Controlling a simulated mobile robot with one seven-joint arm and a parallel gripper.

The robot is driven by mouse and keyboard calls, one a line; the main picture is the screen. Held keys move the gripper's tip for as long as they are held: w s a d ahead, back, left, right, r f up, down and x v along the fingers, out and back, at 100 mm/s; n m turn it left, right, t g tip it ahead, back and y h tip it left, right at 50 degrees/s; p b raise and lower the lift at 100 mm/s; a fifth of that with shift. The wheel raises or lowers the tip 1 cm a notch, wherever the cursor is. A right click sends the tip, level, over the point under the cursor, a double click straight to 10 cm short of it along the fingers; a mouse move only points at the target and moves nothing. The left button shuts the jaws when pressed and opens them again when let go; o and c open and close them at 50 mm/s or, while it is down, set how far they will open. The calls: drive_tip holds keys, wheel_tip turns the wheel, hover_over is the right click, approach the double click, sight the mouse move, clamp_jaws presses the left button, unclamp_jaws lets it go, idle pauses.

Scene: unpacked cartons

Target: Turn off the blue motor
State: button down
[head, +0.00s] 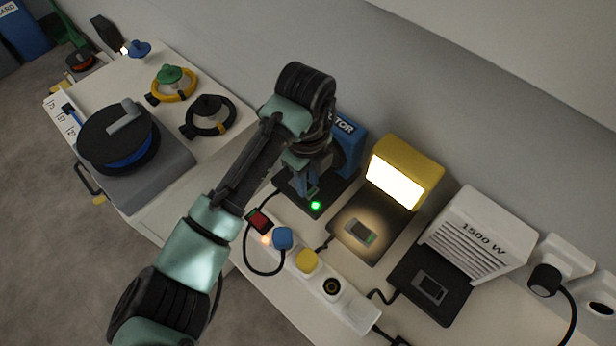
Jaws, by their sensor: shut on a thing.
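The blue motor (347,150), with white lettering partly covered by my arm, stands against the wall near the middle of the head view. Its dark base (330,203) shows a lit green light (315,205). My gripper (308,189) points down over this base, just behind the green light. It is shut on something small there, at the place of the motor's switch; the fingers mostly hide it. A blue plug (283,238) sits in the white power strip (355,313), beside a red switch (260,221) and a small orange glow.
Right of the motor stand a lit yellow lamp (408,172) and a white 1500 W heater (480,232), each with a switch on its dark base. A yellow plug (306,261) is in the strip. At left, a cable reel (118,138) and several coils lie on a white cabinet.

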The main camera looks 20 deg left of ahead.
drive_tip(key=shift+w+a+r+g+h+p, duration=0.15)
drive_tip(key=shift+a+g+h, duration=0.1)
drive_tip(key=shift+h, duration=0.4)
drive_tip(key=shift+a+f+g+h+p, duration=0.15)
drive_tip(key=shift+g+h, duration=0.1)
drive_tip(key=shift+h, duration=0.4)
drive_tip(key=shift+r, duration=0.1)
drive_tip(key=c, duration=0.7)
unclamp_jaws()
drive_tip(key=shift+r, duration=0.1)
drive_tip(key=p+v, duration=0.2)
drive_tip(key=v, duration=1)
drive_tip(key=shift+a+r, duration=0.1)
drive_tip(key=shift+r, duration=0.25)
